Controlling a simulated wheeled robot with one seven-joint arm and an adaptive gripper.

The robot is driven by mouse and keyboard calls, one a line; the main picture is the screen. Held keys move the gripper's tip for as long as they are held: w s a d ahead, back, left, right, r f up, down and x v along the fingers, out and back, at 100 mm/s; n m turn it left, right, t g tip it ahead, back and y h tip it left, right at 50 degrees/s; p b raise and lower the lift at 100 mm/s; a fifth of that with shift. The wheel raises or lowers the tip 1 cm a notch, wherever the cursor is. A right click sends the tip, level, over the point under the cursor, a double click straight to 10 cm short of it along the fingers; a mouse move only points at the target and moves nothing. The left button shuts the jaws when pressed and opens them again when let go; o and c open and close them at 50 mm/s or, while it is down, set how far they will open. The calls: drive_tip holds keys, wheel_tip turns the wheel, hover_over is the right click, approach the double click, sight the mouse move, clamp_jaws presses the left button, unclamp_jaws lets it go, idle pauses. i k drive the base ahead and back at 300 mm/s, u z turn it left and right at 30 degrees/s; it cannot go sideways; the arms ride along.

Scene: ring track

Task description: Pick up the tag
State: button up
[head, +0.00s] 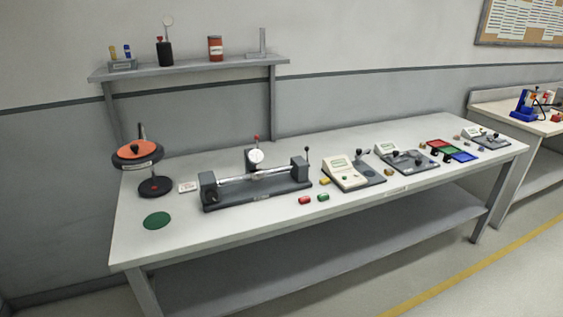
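Nothing in the head view is plainly marked as the tag. A small white card with dark or reddish markings (188,187) lies flat on the long grey bench (225,240), between a round black base and the dark dial-gauge fixture. A small red piece (305,200) and a small green piece (323,198) lie near the bench's front edge. Their print is too small to read, so I cannot tell which one is the tag. My gripper is not in view.
The dial-gauge fixture (257,187) stands right of the white card. A black stand with an orange-topped disc (137,152) is left of it. A green disc (157,220) lies in front. Several instruments fill the bench's right half. The left front is mostly clear.

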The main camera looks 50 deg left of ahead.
sight(305, 199)
drive_tip(key=u, duration=0.05)
drive_tip(key=k, duration=0.1)
drive_tip(key=u, duration=1.9)
drive_tip(key=i, duration=0.25)
drive_tip(key=z, duration=0.05)
